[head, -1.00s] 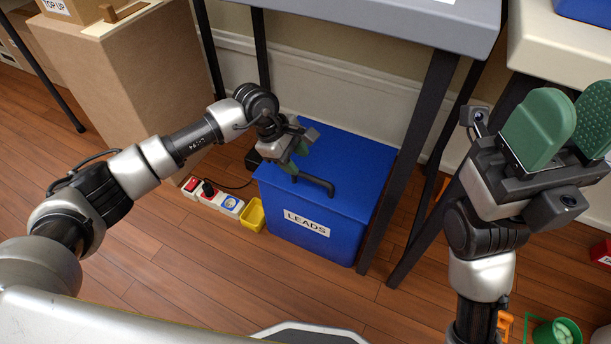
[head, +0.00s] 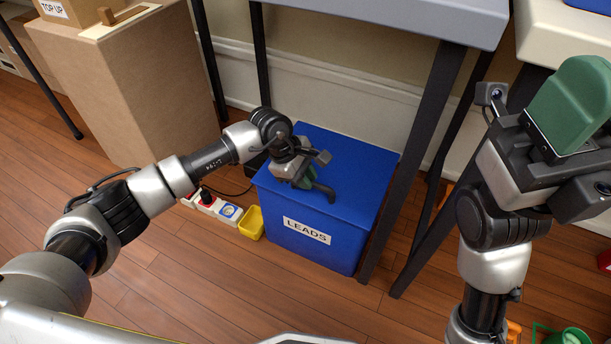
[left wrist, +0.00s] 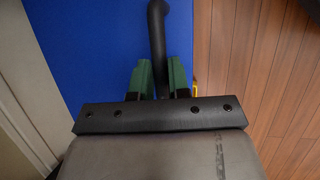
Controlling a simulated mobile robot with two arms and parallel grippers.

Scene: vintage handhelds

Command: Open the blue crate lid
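The blue crate (head: 340,250), labelled LEADS, stands on the floor under the table. Its flat blue lid (head: 360,165) lies closed on top. A black bar handle (head: 327,194) sits on the lid. My left gripper (head: 304,180) is at the handle, its fingers hiding the handle's left part. In the left wrist view the two green fingertips (left wrist: 160,78) flank the black handle (left wrist: 157,30), which fills the space between them. My right gripper (head: 590,110) is raised at the right edge, away from the crate. One green finger shows large; the other is mostly cut off.
Table legs (head: 420,150) stand close to the crate's right side, and the grey tabletop (head: 400,18) is above and behind. A yellow bin (head: 251,222) and a power strip (head: 215,208) lie to its left. A cardboard box (head: 130,90) stands back left. The front floor is clear.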

